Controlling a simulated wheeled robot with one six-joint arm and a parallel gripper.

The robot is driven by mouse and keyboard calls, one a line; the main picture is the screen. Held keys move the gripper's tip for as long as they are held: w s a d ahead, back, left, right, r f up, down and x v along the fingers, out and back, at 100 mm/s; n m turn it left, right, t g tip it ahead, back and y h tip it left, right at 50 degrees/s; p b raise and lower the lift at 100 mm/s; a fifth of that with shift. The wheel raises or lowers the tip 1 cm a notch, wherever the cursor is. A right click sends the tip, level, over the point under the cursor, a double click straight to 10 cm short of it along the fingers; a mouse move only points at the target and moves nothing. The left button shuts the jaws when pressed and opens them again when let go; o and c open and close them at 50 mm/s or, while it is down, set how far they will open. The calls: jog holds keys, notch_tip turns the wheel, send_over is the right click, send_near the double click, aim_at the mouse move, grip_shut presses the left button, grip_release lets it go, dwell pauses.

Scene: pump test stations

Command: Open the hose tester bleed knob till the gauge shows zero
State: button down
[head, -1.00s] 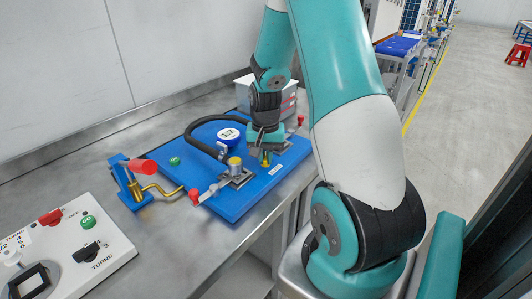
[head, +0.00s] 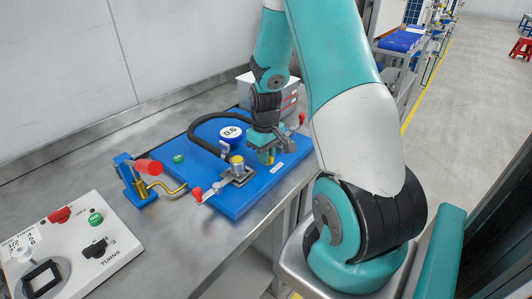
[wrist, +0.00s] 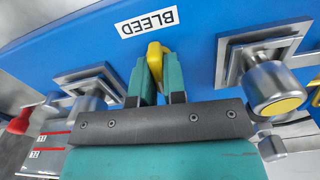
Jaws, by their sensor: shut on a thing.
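The hose tester is a blue board (head: 233,207) on the steel bench, with a black hose (head: 196,124) and a round gauge (head: 231,133). The gauge's white face seems to read 0.6; the digits are small. The yellow bleed knob (wrist: 155,58) stands by the upside-down BLEED label (wrist: 147,21) in the wrist view. My gripper (wrist: 158,78) is shut on this knob, one green finger on each side. In the head view my gripper (head: 267,158) is low over the board's right part and hides most of the knob.
A yellow-capped fitting (head: 237,163) stands left of my gripper, with a red-ended lever (head: 197,194) beside it. A red-handled pump (head: 147,167) and a white switch box (head: 72,245) are further left. A grey box (head: 259,91) stands behind.

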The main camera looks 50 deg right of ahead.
jog(key=shift+w+n, duration=0.1)
jog(key=shift+n, duration=0.5)
jog(key=c, duration=1.2)
grip_release()
notch_tip(320, 180, up, 18)
jog(key=shift+a+f, duration=0.1)
jog(key=shift+f, duration=0.15)
jog(key=a+r+n, duration=0.2)
jog(key=a, duration=1)
jog(key=s+a+n+y, duration=0.1)
jog(key=s+a, duration=0.3)
jog(key=a, duration=0.3)
jog(key=s+a+r+n+y, duration=0.1)
jog(key=s+a+n, duration=0.1)
jog(key=s+a, duration=0.3)
jog(key=s+a+n+y, duration=0.1)
jog(key=s+a+y, duration=0.1)
jog(key=s+a, duration=0.3)
jog(key=shift+s+a+r+n, duration=0.1)
jog(key=shift+a+r+n, duration=0.1)
jog(key=shift+a, duration=0.95)
jog(key=shift+s+a+r+n, duration=0.1)
jog(key=shift+a+n, duration=0.1)
jog(key=shift+a, duration=0.9)
